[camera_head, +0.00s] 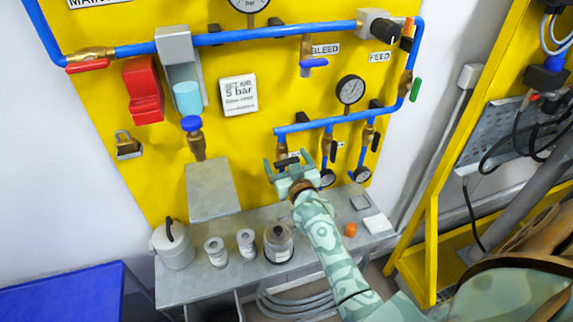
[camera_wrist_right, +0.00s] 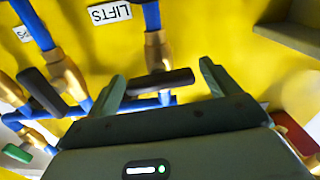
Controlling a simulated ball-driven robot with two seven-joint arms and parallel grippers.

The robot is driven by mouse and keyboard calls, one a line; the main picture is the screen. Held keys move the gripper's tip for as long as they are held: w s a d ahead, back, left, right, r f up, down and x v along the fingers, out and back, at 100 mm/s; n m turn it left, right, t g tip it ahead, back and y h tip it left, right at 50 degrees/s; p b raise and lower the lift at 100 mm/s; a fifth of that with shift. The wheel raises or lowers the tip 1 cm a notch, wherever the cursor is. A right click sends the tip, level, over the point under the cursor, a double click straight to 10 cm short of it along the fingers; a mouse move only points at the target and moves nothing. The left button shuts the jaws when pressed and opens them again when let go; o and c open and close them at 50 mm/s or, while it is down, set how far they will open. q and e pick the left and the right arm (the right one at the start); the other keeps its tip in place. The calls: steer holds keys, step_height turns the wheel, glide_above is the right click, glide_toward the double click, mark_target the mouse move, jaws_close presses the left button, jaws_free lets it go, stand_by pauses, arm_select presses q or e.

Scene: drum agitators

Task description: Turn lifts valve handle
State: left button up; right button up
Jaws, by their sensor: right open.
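The lifts valve has a black bar handle (camera_wrist_right: 160,82) on a brass body (camera_wrist_right: 157,52), on a blue pipe under the upside-down LIFTS label (camera_wrist_right: 109,13) in the right wrist view. The handle lies crosswise. My right gripper (camera_wrist_right: 162,79) is open, its two fingers on either side of the handle. I cannot tell whether they touch it. In the head view my right gripper (camera_head: 287,159) is at the lower blue pipe's left end, with the black handle (camera_head: 287,162) between its fingers and the label mostly hidden. My left gripper is not in view.
Another black handle (camera_wrist_right: 41,91) is beside the lifts valve in the wrist view. Pressure gauges (camera_head: 350,89) are on the yellow panel (camera_head: 250,65). A grey bench (camera_head: 205,285) below holds a kettle-like pot (camera_head: 172,246), jars and a canister (camera_head: 278,244). A yellow frame (camera_head: 430,240) stands at right.

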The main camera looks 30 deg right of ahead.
steer(key=c, duration=1)
steer(key=shift+r+m+p, duration=0.2)
steer(key=shift+m+p, duration=0.2)
steer(key=shift+p, duration=0.2)
steer(key=shift+f, duration=0.1)
steer(key=o, duration=1)
steer(key=shift+f, duration=0.1)
steer(key=shift+s, duration=0.15)
